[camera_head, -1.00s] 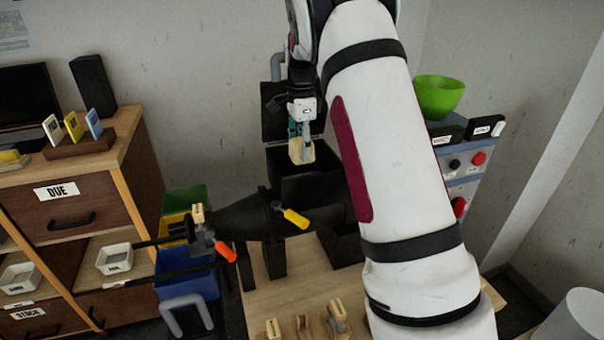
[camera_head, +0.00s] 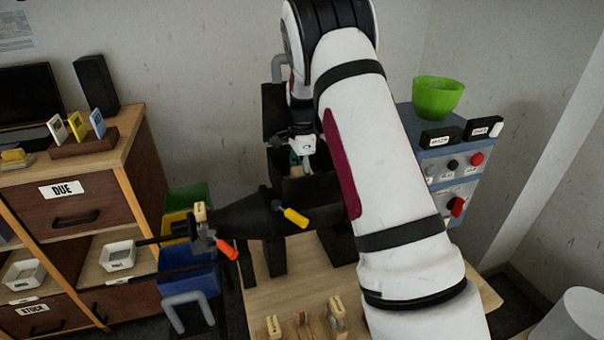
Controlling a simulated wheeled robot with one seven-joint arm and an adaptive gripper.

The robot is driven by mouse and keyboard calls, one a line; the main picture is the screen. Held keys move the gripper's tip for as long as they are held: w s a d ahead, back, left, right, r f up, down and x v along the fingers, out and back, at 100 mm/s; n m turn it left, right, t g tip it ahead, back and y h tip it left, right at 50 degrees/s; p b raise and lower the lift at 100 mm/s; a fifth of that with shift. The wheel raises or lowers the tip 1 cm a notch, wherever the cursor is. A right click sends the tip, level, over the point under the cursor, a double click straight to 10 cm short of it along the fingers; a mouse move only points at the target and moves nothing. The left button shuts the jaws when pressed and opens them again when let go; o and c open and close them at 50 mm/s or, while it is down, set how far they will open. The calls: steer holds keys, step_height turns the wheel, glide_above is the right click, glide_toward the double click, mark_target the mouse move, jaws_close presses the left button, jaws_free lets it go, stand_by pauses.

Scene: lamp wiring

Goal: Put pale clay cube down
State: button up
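My gripper (camera_head: 301,160) points down into a black open-topped box with a raised lid (camera_head: 272,112) behind it. The box's front wall (camera_head: 310,190) hides the lower ends of the fingers. The pale clay cube is not clearly visible; it was at the fingertips a second ago, and the box wall and fingers now cover that place. I cannot tell whether the fingers are still shut on it.
A black tapered body (camera_head: 245,217) with yellow and orange handles stands in front of the box. Wooden-handled tools (camera_head: 336,308) stand on the table (camera_head: 262,300). A control panel (camera_head: 440,178) with a green bowl (camera_head: 437,97) is at right; a cabinet (camera_head: 75,205) is at left.

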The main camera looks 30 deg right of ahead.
steer(key=shift+f, duration=0.15)
steer(key=o, duration=1.6)
steer(key=shift+o, duration=0.2)
step_height(320, 180, up, 12)
steer(key=f+b, duration=0.1)
steer(key=b, duration=0.1)
steer(key=s+a+r+n+t, duration=0.1)
steer(key=s+a+r+n, duration=0.35)
steer(key=s+r, duration=0.35)
steer(key=s+a+r+n+t, duration=0.1)
steer(key=s+a+r+n, duration=0.3)
steer(key=s, duration=0.5)
steer(key=s+a+r+n+t, duration=0.1)
steer(key=s+a+n, duration=0.5)
steer(key=s, duration=0.2)
steer(key=s+a+f+n+t, duration=0.1)
steer(key=s+f+n, duration=0.3)
steer(key=s, duration=0.6)
steer(key=shift+s+a+n+t, duration=0.2)
steer(key=shift+a+n+t, duration=0.2)
steer(key=shift+a+n, duration=0.45)
